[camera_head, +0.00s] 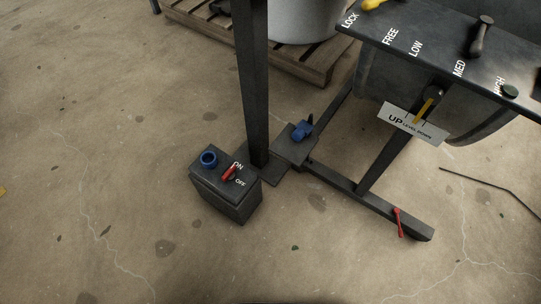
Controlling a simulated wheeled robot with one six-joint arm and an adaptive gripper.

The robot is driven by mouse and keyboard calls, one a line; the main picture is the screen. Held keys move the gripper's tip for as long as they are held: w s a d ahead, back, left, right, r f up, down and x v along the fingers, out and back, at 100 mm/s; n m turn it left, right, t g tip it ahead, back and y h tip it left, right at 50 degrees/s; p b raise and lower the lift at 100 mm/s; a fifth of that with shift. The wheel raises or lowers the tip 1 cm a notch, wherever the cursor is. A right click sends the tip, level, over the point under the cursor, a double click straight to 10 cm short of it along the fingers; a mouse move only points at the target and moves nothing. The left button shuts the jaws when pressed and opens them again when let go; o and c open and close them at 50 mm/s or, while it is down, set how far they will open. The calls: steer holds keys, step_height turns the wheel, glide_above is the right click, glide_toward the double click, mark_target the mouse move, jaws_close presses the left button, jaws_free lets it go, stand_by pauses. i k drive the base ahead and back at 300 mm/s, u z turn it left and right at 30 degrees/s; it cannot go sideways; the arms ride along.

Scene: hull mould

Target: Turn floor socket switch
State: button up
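The floor socket box (226,192) is a dark box on the concrete floor, left of centre, at the foot of a dark post. Its red switch lever (230,172) sits on the top face between the white labels ON and OFF. The lever slants, with its upper end close to ON; its exact setting is hard to tell. A round blue socket (208,158) is on the same top face, left of the lever. My gripper is not in view.
A dark post (254,80) rises right behind the box. A blue fitting (301,130) sits on a plate beside it. A stand with a labelled lever panel (440,45) is at right; its foot carries a red lever (398,222). A pallet (310,62) is behind. Floor in front is clear.

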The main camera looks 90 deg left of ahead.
mark_target(229, 175)
steer(key=u, duration=3.6)
steer(key=k, duration=1.15)
steer(key=z, duration=0.9)
steer(key=i, duration=1.5)
steer(key=u, duration=1)
